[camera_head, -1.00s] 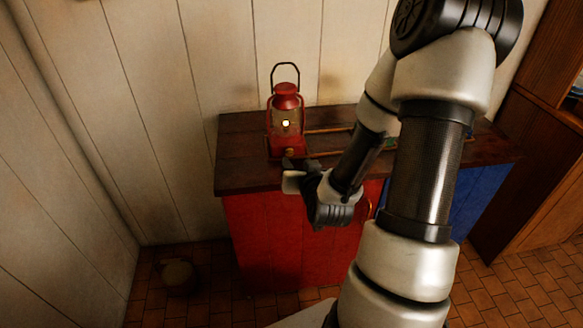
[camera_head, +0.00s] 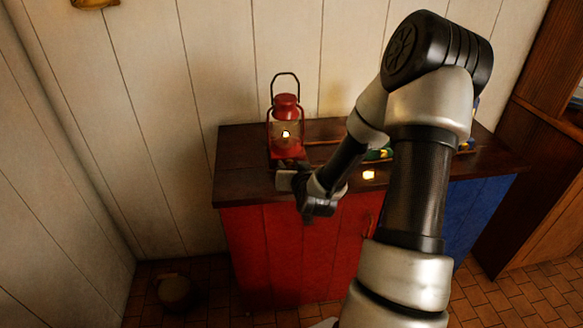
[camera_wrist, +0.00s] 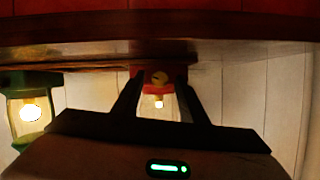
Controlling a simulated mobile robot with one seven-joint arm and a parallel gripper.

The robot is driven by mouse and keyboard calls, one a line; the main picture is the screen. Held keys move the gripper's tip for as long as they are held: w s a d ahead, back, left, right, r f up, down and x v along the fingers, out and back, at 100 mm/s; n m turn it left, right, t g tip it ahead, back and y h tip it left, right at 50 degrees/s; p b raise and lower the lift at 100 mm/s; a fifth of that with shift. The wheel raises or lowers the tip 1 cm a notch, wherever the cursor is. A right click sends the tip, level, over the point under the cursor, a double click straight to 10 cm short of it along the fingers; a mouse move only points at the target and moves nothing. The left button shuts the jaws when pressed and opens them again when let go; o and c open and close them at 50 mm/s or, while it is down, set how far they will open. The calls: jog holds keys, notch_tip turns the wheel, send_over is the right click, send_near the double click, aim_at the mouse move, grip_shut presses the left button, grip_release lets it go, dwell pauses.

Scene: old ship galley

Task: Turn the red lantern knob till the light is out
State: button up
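The red lantern (camera_head: 286,130) stands upright at the left of the dark wooden counter top. Its light (camera_head: 286,134) is lit. In the head view my gripper (camera_head: 288,178) is just in front of the lantern's base and hides the knob.
A lit green lantern (camera_wrist: 36,112) stands beside the red one; my arm mostly hides it in the head view (camera_head: 380,154). The counter (camera_head: 235,170) has red (camera_head: 270,250) and blue (camera_head: 475,205) fronts. A pot-like object (camera_head: 175,291) is on the floor.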

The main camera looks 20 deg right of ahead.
grip_shut()
jog(key=n+b, duration=0.1)
jog(key=h+b, duration=0.1)
jog(key=b, duration=0.1)
jog(key=shift+a+f+n, duration=0.15)
jog(key=shift+a+n, duration=0.1)
jog(key=shift+n, duration=0.15)
jog(key=n+h+b, duration=0.1)
jog(key=n+b, duration=0.1)
jog(key=b, duration=0.1)
jog(key=shift+w+a+g+h, duration=0.1)
jog(key=shift+a+g+h, duration=0.05)
jog(key=shift+g+h, duration=0.25)
jog(key=n+h+b, duration=0.1)
jog(key=n, duration=0.1)
jog(key=shift+a+n+h, duration=0.1)
jog(key=shift+n+h, duration=0.2)
jog(key=shift+n, duration=0.1)
jog(key=shift+n+h, duration=0.7)
jog(key=shift+n, duration=0.3)
